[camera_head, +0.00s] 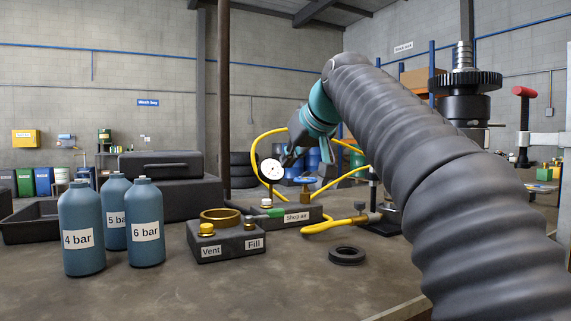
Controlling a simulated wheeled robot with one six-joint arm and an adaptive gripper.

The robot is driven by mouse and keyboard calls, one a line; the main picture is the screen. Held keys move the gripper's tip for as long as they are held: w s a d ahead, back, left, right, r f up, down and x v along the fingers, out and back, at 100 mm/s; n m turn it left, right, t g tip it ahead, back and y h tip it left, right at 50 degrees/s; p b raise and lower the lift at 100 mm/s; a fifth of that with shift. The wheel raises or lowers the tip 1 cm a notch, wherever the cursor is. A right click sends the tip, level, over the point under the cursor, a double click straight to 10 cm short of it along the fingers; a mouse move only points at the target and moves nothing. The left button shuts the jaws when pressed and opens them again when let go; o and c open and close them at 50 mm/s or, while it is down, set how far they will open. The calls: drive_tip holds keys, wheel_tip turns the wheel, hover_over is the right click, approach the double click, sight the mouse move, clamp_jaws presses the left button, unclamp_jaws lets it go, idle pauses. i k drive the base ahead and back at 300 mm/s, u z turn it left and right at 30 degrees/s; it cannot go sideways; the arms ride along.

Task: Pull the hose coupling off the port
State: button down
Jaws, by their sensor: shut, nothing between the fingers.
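A yellow hose (330,226) lies on the bench, ending at the right in a metal-grey fitting (374,216) that looks like the coupling. A darker band sits on it just left of that fitting. A dark block labelled "Shop air" (298,218) stands to the left, with a green part (273,214), a gauge (271,171) and a blue handwheel (305,181). My gripper (288,162) is shut and empty, above the block beside the gauge; its fingertips are small and dark.
Blue bottles marked 4, 5 and 6 bar (146,225) stand at the left. A Vent/Fill block (228,241) and black ring (346,256) sit in front. Yellow hose loops rise behind the gauge. A gear stack (465,85) stands right.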

sight(369, 218)
drive_tip(key=k, duration=1)
